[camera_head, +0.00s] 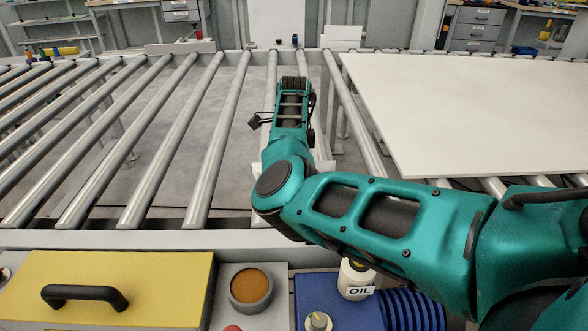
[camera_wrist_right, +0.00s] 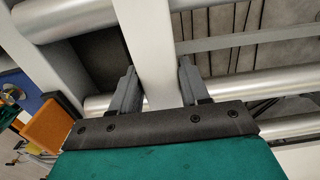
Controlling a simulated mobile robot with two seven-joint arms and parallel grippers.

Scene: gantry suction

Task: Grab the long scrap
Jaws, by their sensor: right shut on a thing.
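The long scrap (camera_wrist_right: 145,40) is a pale, flat strip in the right wrist view. It runs from the top edge down between the two fingers of my right gripper (camera_wrist_right: 156,75). The fingers are shut on it, one on each side. Its near end is hidden behind the gripper's dark mount. In the head view my right arm reaches in from the right over the rollers. It hides its gripper and most of the scrap there. My left gripper is in neither view.
A large white board (camera_head: 480,110) lies on the rollers at the right. Bare rollers (camera_head: 150,125) with open gaps fill the left. In front are a yellow panel with a black handle (camera_head: 85,295), an orange round button (camera_head: 250,286), a blue box (camera_head: 325,295) and an oil bottle (camera_head: 354,278).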

